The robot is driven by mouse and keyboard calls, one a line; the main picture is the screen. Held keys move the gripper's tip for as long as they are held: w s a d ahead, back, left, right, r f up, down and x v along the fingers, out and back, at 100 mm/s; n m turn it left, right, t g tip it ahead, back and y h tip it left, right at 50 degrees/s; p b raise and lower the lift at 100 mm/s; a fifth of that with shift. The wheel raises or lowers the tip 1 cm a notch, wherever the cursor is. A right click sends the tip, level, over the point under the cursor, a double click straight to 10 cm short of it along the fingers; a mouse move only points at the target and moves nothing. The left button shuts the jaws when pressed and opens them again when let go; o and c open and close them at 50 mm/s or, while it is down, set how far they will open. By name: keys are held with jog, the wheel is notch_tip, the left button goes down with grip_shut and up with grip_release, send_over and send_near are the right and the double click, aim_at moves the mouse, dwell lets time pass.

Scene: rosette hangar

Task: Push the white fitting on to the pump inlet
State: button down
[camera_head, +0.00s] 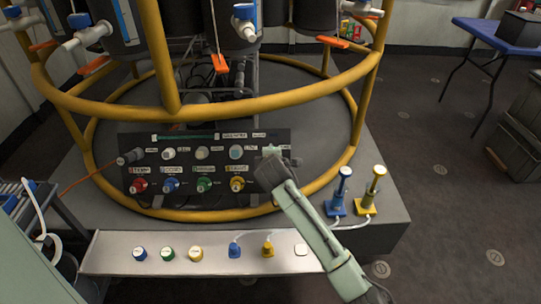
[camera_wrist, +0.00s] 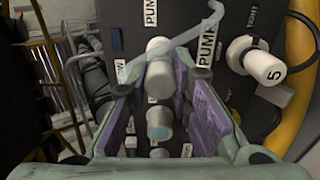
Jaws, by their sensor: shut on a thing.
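My gripper (camera_wrist: 158,82) is shut on the white fitting (camera_wrist: 159,80), a short pale cylinder between its purple-padded fingers. In the head view my gripper (camera_head: 270,160) is at the right end of the dark panel (camera_head: 214,188), and it hides the fitting there. A translucent tube (camera_wrist: 186,42) crosses by the fitting in the wrist view. Labels reading PUMP (camera_wrist: 207,45) stand beside the fingertips. The pump inlet cannot be made out clearly behind the fitting and fingers. I cannot tell whether the fitting touches it or is seated.
A white knob marked 5 (camera_wrist: 265,67) is close to the right finger. A blue-ended port (camera_head: 236,152) is left of my gripper. Coloured connectors (camera_head: 237,184) line the lower panel. A yellow rail (camera_head: 230,104) arches above. Blue (camera_head: 338,205) and yellow (camera_head: 368,207) pumps stand at right.

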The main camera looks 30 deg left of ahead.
jog(key=shift+w+a+f, duration=0.25)
jog(key=shift+w, duration=0.15)
dwell(0.8)
jog(key=c, duration=1.4)
grip_release()
jog(key=shift+o, duration=0.2)
jog(key=v, duration=1.2)
